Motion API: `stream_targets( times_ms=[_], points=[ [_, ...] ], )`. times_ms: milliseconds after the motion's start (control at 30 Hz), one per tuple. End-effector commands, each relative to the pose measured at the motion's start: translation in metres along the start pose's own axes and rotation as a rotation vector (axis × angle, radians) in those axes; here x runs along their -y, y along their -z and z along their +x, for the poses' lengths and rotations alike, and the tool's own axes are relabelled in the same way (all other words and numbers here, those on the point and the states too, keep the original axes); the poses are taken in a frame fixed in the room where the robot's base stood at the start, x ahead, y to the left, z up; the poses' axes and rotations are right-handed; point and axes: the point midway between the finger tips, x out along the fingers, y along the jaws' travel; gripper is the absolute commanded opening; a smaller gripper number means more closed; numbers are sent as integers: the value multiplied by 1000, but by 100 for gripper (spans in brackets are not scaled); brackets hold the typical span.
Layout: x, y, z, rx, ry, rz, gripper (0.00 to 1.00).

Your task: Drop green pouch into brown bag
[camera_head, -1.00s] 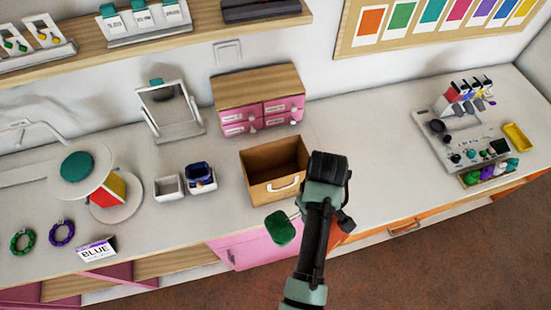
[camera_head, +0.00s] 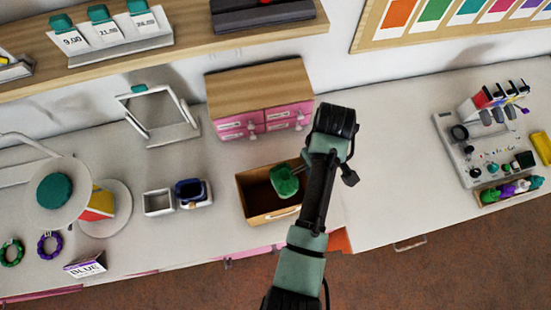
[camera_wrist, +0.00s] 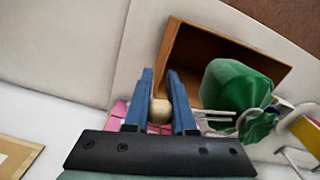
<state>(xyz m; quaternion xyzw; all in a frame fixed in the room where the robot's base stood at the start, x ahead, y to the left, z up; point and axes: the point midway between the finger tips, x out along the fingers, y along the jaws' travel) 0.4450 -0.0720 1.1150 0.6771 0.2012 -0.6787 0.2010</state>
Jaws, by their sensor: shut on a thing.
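The green pouch (camera_head: 285,182) shows over the opening of the brown bag (camera_head: 262,216) in the head view. How far it hangs above the bag's inside is hard to tell. In the wrist view the pouch (camera_wrist: 237,88) is right of the fingers and overlaps the bag's opening (camera_wrist: 187,48). My gripper (camera_wrist: 162,88) has its blue fingers closed around a pale round bead (camera_wrist: 160,111), which appears to belong to the pouch. The link between bead and pouch is not clear. In the head view the fingertips are mostly hidden by my arm.
Pink drawers (camera_head: 262,122) stand behind the bag. A blue-lined container (camera_head: 193,193) and a white box (camera_head: 158,202) stand to its left. A mirror (camera_head: 158,115) is further back. The counter right of my arm is clear up to a grey tool station (camera_head: 480,150).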

Motion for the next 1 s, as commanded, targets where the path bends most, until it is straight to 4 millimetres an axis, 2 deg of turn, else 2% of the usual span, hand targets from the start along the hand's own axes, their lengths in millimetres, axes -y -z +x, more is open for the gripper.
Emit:
stream_targets(
  times_ms=[167,433,567,833,867,1000],
  points=[
    [1,-1,14,2,2,0,0],
    [0,0,51,1,1,0,0],
    [0,0,58,0,0,0,0],
    [1,-1,56,1,1,0,0],
    [1,-1,56,1,1,0,25],
    [1,-1,56,1,1,0,50]
  ],
)
